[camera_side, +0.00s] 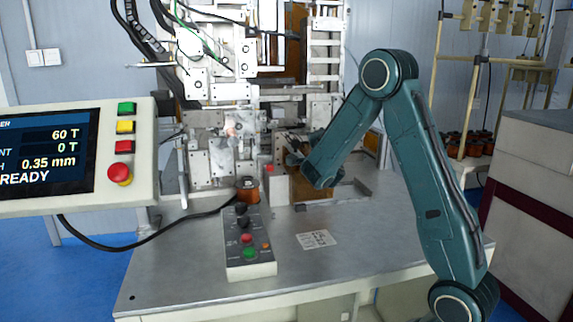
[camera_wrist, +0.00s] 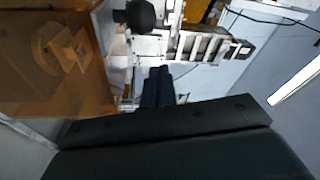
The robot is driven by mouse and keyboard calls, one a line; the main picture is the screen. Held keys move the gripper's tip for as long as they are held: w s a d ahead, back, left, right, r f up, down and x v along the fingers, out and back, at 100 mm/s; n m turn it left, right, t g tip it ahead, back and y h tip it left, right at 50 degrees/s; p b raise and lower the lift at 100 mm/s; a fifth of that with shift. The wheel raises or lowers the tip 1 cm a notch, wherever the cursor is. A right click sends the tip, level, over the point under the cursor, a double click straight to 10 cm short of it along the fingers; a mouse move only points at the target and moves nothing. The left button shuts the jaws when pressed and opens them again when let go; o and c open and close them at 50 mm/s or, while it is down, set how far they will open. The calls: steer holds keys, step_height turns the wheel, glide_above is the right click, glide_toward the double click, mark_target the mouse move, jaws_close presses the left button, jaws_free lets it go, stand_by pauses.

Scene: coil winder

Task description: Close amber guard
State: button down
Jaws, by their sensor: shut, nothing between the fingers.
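The amber guard (camera_wrist: 60,90) is a translucent orange-brown panel filling the upper left of the wrist view, with machine parts showing through it. In the side view, a brown-amber panel (camera_side: 313,192) shows low behind my forearm, partly hidden by it; I cannot tell if it is the same panel. My gripper (camera_wrist: 158,72) shows as two dark fingers together in the wrist view, with nothing between them. They lie to the right of the guard's right edge; I cannot tell whether they touch it. In the side view my gripper is mostly hidden among the machine parts.
A black round knob (camera_wrist: 140,15) is above the fingers in the wrist view. The winder (camera_side: 215,150) stands at the back of the table. A button box (camera_side: 248,243) and a white label (camera_side: 315,240) are in front. A control screen (camera_side: 45,155) reads READY. The table's front right is clear.

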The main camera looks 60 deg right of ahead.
steer(key=v, duration=0.7)
steer(key=shift+s, duration=0.15)
steer(key=shift+s+r, duration=0.1)
steer(key=shift+s, duration=0.05)
steer(key=s+a+f+n+g+y, duration=0.1)
steer(key=s+a+n+g+y, duration=0.1)
steer(key=s+a+n+y, duration=0.6)
steer(key=s+a+n+g+y, duration=0.3)
steer(key=s+a+n+y, duration=0.4)
steer(key=s+a+n, duration=0.4)
steer(key=a+n, duration=0.6)
steer(key=a, duration=0.1)
steer(key=shift+s+a+f+y, duration=0.25)
steer(key=shift+a+f+y, duration=0.15)
